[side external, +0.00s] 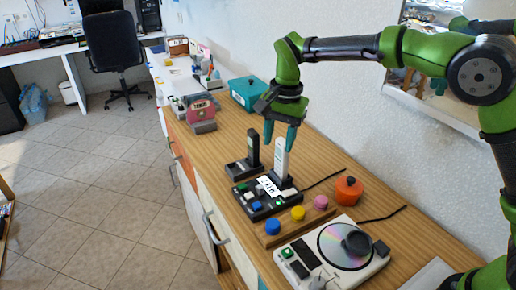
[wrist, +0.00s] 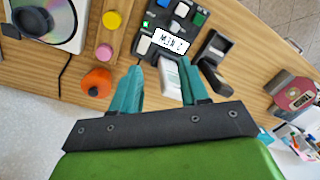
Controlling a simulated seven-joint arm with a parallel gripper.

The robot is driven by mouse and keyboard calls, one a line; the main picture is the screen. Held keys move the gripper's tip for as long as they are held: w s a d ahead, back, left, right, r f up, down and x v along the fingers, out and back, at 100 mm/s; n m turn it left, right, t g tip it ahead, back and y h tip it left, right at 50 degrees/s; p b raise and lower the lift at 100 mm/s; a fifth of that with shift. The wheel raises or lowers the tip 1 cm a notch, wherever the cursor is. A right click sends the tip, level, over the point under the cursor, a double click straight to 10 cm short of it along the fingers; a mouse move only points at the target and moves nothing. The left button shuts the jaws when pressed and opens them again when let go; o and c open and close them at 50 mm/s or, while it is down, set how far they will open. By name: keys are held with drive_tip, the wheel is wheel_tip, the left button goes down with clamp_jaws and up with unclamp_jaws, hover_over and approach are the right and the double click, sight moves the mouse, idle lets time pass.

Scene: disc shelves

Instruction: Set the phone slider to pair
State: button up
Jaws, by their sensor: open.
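The black phone base (side external: 262,208) stands on the wooden counter, with a white handset (side external: 282,160) upright at its back. The base carries a blue button (side external: 257,206), a white piece (side external: 249,195), a small green light and a white label card (side external: 270,187). I cannot tell which part is the slider, nor its setting. My gripper (side external: 280,138) points down, open, at the top of the white handset. In the wrist view the handset (wrist: 169,76) shows between the fingers (wrist: 161,68), closer to the right one. I see no clear contact.
A black handset (side external: 253,148) in its own dock stands just left of the base. A wooden block with blue, yellow and pink knobs (side external: 298,213), an orange pot (side external: 348,190) and a disc player (side external: 345,245) are nearby. A pink device (side external: 201,112) and teal box (side external: 246,93) stand farther back.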

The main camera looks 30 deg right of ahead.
sight(261, 186)
drive_tip(key=w+a+m, duration=0.3)
drive_tip(key=m, duration=0.4)
drive_tip(key=shift+g+h, duration=0.3)
wheel_tip(261, 186, down, 16)
drive_tip(key=shift+w+f, duration=0.1)
clamp_jaws()
